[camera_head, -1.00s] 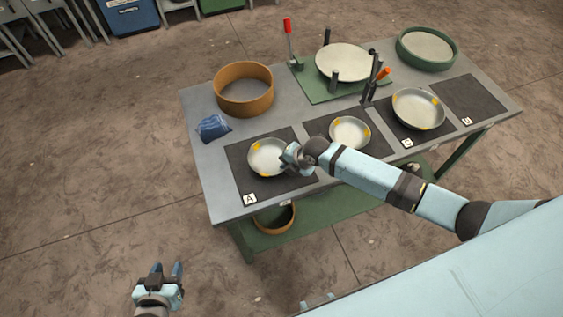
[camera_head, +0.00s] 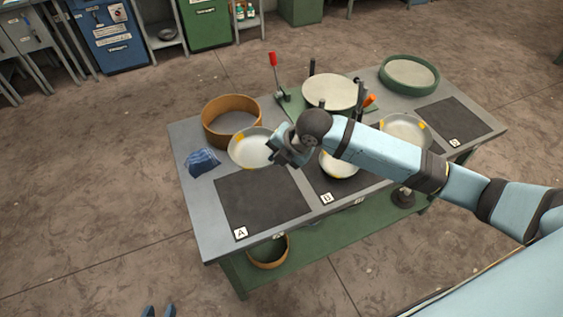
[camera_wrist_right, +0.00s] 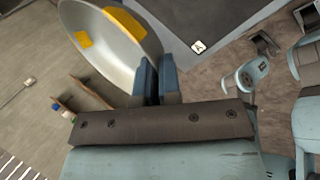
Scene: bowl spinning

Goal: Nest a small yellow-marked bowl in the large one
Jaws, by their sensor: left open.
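My right gripper (camera_head: 285,148) is shut on the rim of a small pale bowl with yellow marks (camera_head: 250,150) and holds it above the table. In the right wrist view the bowl (camera_wrist_right: 112,45) hangs at the fingers (camera_wrist_right: 158,80), its rim between them. A second yellow-marked bowl (camera_head: 340,167) stands on mat B, partly hidden by my right arm. The large yellow-marked bowl (camera_head: 405,128) stands farther right, its lower part behind my forearm. My left gripper (camera_head: 158,312) shows only its fingertips at the bottom edge, open and apart from everything.
Mat A (camera_head: 262,205) is empty, as is the far right mat (camera_head: 452,120). An orange-brown ring (camera_head: 231,138), a blue cloth (camera_head: 202,162), a pale disc with upright tools (camera_head: 334,92) and a green round tray (camera_head: 409,88) stand on the table. A lower shelf holds another brown ring (camera_head: 268,264).

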